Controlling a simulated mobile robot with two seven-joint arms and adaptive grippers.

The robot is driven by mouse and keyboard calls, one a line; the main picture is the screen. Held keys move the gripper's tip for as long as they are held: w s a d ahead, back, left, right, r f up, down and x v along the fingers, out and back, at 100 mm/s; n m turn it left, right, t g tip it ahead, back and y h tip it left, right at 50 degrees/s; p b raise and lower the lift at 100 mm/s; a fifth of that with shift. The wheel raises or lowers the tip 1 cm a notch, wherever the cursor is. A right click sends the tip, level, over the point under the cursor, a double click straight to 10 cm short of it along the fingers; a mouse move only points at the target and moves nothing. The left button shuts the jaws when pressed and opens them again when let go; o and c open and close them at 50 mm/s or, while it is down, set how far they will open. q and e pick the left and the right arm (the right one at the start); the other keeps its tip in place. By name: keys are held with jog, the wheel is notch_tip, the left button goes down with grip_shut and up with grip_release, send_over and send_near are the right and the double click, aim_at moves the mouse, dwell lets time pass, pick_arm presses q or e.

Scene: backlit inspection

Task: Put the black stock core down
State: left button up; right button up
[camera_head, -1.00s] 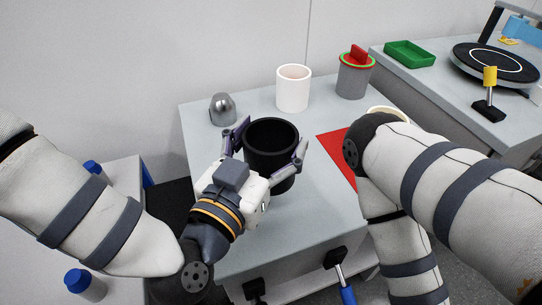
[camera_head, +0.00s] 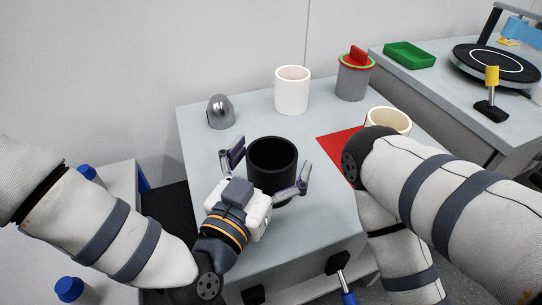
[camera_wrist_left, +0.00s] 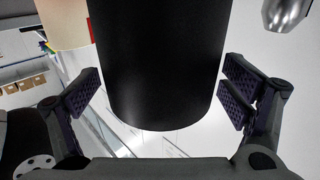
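The black stock core (camera_head: 272,172) is a dark, open-topped cylinder, upright at the near middle of the grey table. It also fills the middle of the left wrist view (camera_wrist_left: 160,70). My left gripper (camera_head: 267,168) is open around it, one finger on each side. In the left wrist view a gap shows between the core and each finger pad. The gripper body hides part of the core's lower near side in the head view. My right forearm hangs at the right; its gripper is not in view.
A red mat (camera_head: 342,146) lies right of the core, partly under my right arm. A cream cylinder (camera_head: 388,121), white cylinder (camera_head: 292,92), grey cup with red insert (camera_head: 354,80) and metal dome (camera_head: 220,113) stand around. Bare tabletop (camera_head: 322,205) shows at the near right.

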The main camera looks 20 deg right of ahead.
pick_arm(q)
jog(key=shift+r, duration=0.1)
jog(key=shift+s+a+r, duration=0.1)
jog(key=shift+s+a, duration=0.05)
jog(key=v, duration=1.1)
jog(key=shift+s+a, duration=0.2)
jog(key=shift+a, duration=0.05)
